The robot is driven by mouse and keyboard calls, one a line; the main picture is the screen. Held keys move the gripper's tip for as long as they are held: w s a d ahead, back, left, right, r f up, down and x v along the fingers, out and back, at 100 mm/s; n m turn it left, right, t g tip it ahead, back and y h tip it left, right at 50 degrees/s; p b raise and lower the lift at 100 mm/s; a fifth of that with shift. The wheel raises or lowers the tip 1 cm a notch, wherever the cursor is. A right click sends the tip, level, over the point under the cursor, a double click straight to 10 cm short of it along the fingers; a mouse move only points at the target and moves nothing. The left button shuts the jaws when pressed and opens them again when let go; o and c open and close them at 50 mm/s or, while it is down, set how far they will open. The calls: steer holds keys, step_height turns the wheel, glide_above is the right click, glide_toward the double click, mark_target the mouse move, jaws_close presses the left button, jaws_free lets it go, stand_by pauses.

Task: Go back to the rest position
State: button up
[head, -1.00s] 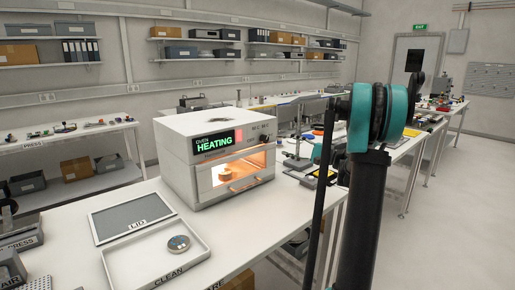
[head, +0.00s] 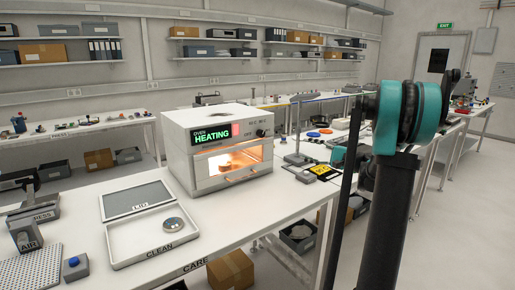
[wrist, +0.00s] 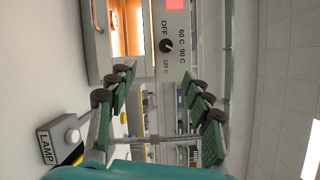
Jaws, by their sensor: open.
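My gripper (wrist: 163,88) is open and empty in the wrist view, its green-padded fingers spread apart. Beyond the fingers is the front of the white oven, with its temperature knob (wrist: 166,45) and part of the lit window. In the head view my arm, with its teal joint, stands upright at the right, in front of the benches; the gripper itself is not clear there. The oven (head: 218,152) stands on the near bench with its door shut and its display reading HEATING. A small object (head: 233,161) sits inside its glowing chamber.
A tray marked CLEAN (head: 120,262) holds a round metal disc (head: 175,224), with a grey LID panel (head: 137,200) behind it. PRESS and AIR devices (head: 25,235) stand at the left. A LAMP button box (wrist: 62,143) shows in the wrist view. The floor at right is clear.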

steer(key=s+a+f+n+g+h, duration=0.2)
steer(key=s+a+f+h, duration=0.25)
steer(key=s+f, duration=0.35)
steer(key=s+a+f+n+g+h, duration=0.25)
steer(key=s+a+f, duration=0.3)
steer(key=s, duration=0.45)
steer(key=s+d+f+n+h, duration=0.1)
steer(key=s+d+f+h, duration=0.1)
steer(key=s, duration=0.4)
steer(key=s+d+f+n+h, duration=0.2)
steer(key=s+d+f+h, duration=0.1)
steer(key=s+f, duration=0.3)
steer(key=s+d+f+n+g+h, duration=0.1)
steer(key=s+d+f+n+h, duration=0.1)
steer(key=s, duration=0.4)
step_height(320, 180, down, 2)
steer(key=shift+s+d+f+h, duration=0.2)
steer(key=shift+s+d+h, duration=0.2)
steer(key=shift+d+h, duration=0.35)
